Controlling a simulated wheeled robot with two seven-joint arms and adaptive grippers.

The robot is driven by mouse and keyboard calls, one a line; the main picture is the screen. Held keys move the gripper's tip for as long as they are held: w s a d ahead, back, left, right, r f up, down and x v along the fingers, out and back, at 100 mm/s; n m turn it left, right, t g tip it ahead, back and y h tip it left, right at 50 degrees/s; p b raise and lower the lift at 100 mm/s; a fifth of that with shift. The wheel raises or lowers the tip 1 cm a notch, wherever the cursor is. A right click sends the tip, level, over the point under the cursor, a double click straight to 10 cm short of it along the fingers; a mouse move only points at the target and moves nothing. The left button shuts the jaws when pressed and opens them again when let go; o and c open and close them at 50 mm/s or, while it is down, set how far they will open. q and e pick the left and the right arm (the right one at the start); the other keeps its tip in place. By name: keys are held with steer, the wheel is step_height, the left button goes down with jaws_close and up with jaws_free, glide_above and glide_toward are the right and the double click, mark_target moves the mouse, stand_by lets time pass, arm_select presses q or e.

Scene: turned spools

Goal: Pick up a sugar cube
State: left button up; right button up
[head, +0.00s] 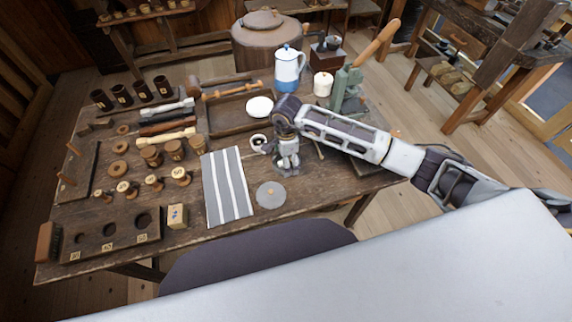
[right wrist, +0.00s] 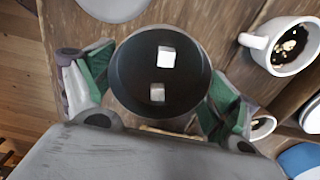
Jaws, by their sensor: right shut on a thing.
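Two white sugar cubes, one (right wrist: 166,56) brighter and the other (right wrist: 157,92) in shade, lie apart inside a round dark bowl (right wrist: 135,70) in the right wrist view. My right gripper (right wrist: 155,92) has its green-padded fingers on opposite sides of this bowl and is shut on it, with the cubes between the fingers but not touched by them. In the head view my right gripper (head: 287,165) is low over the table, and the bowl and cubes are too hidden there to make out. My left gripper is not in view.
A white mug (right wrist: 292,50) with dark liquid stands close to the bowl. A grey disc (head: 270,195) and a striped cloth (head: 227,185) lie nearby on the table. A tray (head: 225,115), a blue-white pot (head: 290,68) and a green press (head: 347,92) stand farther back.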

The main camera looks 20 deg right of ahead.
stand_by(0.3)
steer(key=shift+f, duration=1.85)
steer(key=shift+f, duration=0.15)
steer(key=o, duration=0.9)
steer(key=shift+o, duration=0.2)
step_height(320, 180, up, 12)
